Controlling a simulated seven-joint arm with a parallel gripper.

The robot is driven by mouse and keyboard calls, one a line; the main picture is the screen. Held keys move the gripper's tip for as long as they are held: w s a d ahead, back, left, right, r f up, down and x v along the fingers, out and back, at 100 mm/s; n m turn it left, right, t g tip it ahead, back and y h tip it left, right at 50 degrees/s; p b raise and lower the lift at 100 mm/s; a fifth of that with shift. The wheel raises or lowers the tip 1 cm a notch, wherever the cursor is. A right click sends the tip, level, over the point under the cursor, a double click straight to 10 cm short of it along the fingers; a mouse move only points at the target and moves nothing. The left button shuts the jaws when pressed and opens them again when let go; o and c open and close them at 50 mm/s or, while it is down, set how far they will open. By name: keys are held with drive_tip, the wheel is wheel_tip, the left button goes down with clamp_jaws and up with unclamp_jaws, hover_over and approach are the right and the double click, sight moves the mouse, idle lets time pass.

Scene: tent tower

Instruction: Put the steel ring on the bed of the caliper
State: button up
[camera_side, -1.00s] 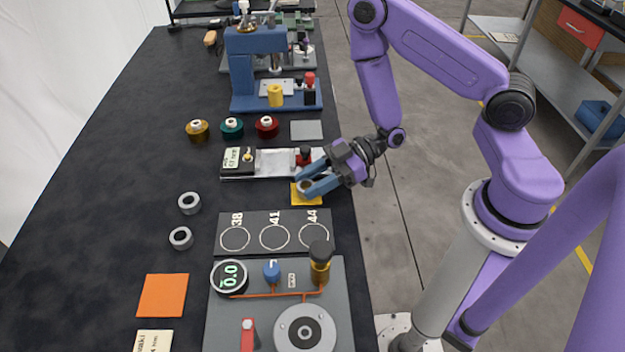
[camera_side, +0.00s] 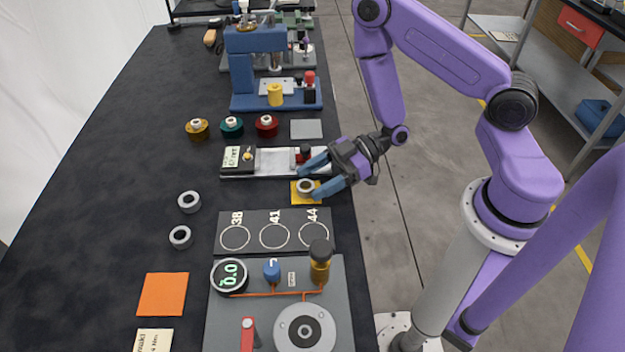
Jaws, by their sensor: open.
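A small steel ring (camera_side: 305,186) lies on the yellow square pad (camera_side: 297,198) near the right edge of the dark table. My gripper (camera_side: 310,182) is open, its two blue fingers reaching in from the right, one on the far side of the ring and one on the near side. I cannot tell whether a finger touches the ring. The caliper (camera_side: 275,161) lies just beyond the pad, with a pale bed, a dark head with a label at its left end and a red-and-black part at its right. My far finger partly covers its right end.
Two grey rings (camera_side: 189,202) lie on the table at left. A plate with circles marked 38, 41 and 44 (camera_side: 255,222) and a grey gauge station (camera_side: 255,309) stand nearer. Several coloured spools (camera_side: 232,127) and a blue press (camera_side: 243,76) stand beyond. The table's left side is mostly clear.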

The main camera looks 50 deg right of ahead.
drive_tip(key=v, duration=0.5)
drive_tip(key=shift+d, duration=0.15)
drive_tip(key=shift+o, duration=0.5)
drive_tip(key=shift+s+d+r, duration=0.2)
drive_tip(key=shift+s+d, duration=0.05)
drive_tip(key=shift+d, duration=0.2)
